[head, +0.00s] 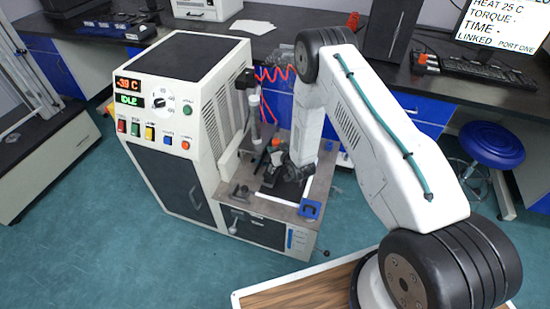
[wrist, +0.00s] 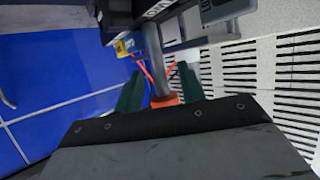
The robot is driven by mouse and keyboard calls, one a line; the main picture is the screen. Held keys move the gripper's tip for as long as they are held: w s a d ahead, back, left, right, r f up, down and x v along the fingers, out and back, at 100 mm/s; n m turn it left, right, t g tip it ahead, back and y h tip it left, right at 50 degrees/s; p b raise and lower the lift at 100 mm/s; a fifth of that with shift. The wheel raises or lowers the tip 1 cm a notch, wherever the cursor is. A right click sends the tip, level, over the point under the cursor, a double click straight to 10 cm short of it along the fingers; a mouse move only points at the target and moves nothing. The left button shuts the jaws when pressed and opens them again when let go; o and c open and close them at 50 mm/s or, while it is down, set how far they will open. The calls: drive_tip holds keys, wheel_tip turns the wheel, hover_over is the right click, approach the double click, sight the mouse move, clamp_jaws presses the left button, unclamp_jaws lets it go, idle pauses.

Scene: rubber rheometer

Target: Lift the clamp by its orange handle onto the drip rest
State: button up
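In the head view my gripper (head: 280,162) is low over the machine's front deck, beside a small orange piece (head: 276,143). In the wrist view my gripper's two dark green fingers (wrist: 160,88) stand on either side of an orange handle (wrist: 167,99). The handle lies close to the palm and nearly fills the gap. A grey rod (wrist: 154,55) runs from it toward dark parts at the top. The frames do not settle whether the fingers press on it. The clamp's far end is hidden. I cannot clearly identify the drip rest.
The cream machine (head: 185,110) stands left of my gripper, its vented side (wrist: 265,75) close on the right in the wrist view. A blue bracket (head: 309,210) sits at the deck's front right corner. Red coiled cords (head: 272,74) hang behind.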

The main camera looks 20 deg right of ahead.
drive_tip(key=shift+w+a+f, duration=0.1)
drive_tip(key=shift+w+f, duration=0.1)
drive_tip(key=shift+w, duration=0.25)
clamp_jaws()
drive_tip(key=shift+r, duration=0.15)
